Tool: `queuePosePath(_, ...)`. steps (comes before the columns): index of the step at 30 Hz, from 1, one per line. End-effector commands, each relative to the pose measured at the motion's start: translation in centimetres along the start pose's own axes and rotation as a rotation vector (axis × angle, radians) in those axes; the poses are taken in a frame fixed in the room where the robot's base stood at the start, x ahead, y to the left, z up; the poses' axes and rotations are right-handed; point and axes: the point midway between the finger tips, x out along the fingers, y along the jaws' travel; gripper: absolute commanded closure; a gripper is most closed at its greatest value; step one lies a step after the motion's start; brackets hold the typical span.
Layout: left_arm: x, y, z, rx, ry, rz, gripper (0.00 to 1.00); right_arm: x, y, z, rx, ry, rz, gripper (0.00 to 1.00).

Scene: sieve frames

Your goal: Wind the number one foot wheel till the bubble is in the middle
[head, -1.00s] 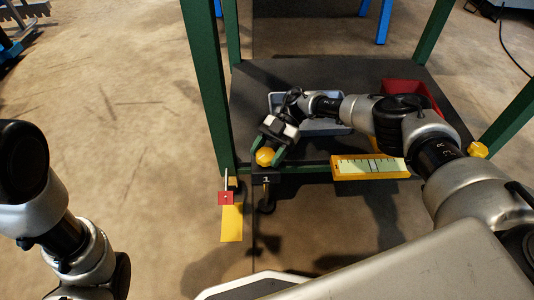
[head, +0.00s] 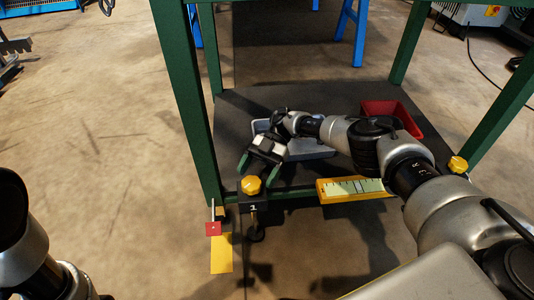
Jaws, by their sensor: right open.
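The number one foot wheel is a yellow knob (head: 251,186) on a black bracket marked 1, at the front left corner of the green frame. My right gripper (head: 258,172) is open and empty, just behind the wheel. Its green-tipped fingers point toward the wheel, which looks clear of them; whether one still touches is hard to tell. The yellow level (head: 325,194) with a pale, marked vial sits on the front edge, right of the wheel. Dark lines cross near the vial's middle, but the bubble is too small to place. My left gripper is out of view.
A grey tray (head: 323,152) and a red bin (head: 421,122) stand on the dark shelf (head: 240,105). Another yellow knob (head: 458,164) is at the right corner.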

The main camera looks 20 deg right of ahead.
Motion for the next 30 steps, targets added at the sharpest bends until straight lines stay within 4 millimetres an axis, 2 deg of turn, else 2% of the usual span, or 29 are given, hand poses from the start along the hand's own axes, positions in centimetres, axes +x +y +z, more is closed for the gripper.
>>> queuePosePath(3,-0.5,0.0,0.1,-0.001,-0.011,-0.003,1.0,-1.9,0.1,0.1,-0.001,-0.005,0.004,0.19)
queuePosePath(11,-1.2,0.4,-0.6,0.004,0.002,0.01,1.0,-5.4,0.1,0.4,-0.001,-0.003,0.004,0.19)
queuePosePath(15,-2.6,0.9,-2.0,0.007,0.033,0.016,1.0,-6.4,0.1,0.7,-0.003,-0.004,0.002,0.19)
queuePosePath(21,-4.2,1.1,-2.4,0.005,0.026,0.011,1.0,-7.5,0.1,0.3,-0.002,-0.002,0.001,0.19)
queuePosePath(30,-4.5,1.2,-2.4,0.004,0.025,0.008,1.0,-8.0,0.0,0.0,-0.002,-0.001,0.0,0.19)
